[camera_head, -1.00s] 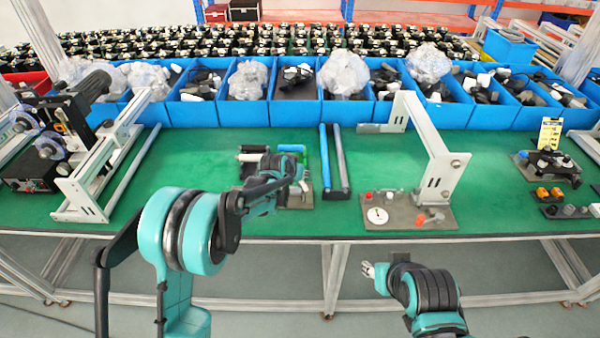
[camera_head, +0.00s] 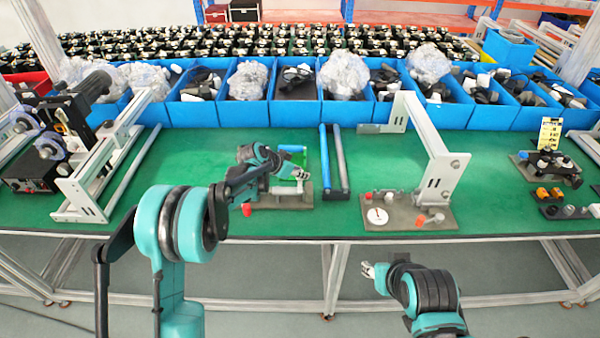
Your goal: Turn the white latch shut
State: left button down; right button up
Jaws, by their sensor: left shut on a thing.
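The white latch (camera_head: 284,190) shows as a short pale bar on a small grey-brown base plate (camera_head: 290,205), left of the table's middle. My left gripper (camera_head: 301,175) is at the latch's right end, low over the plate, and is shut on it. The fingers are small here and the exact grip is hard to see. My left wrist hides the back left of the fixture. A red-orange knob (camera_head: 247,210) shows at the plate's front left. My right gripper (camera_head: 368,270) is in front of the table edge, away from the fixture; its finger opening is too small to tell.
A white frame (camera_head: 440,160) with a dial plate stands farther right. Blue bins (camera_head: 245,113) line the back.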

pick_arm(q)
jog(key=shift+f, duration=0.1)
jog(key=c, duration=1.3)
grip_release()
jog(key=v, duration=1.2)
jog(key=shift+s, duration=0.1)
jog(key=s+a+n+y, duration=0.3)
jog(key=s+a+n, duration=0.1)
jog(key=s, duration=1.3)
jog(key=s+a+n+t+y, duration=0.1)
jog(key=s+a+n+y, duration=0.2)
jog(key=s, duration=1.4)
jog(key=a+n, duration=0.2)
jog(key=a, duration=0.2)
jog(key=shift+r+y, duration=0.3)
jog(key=shift+r, duration=0.05)
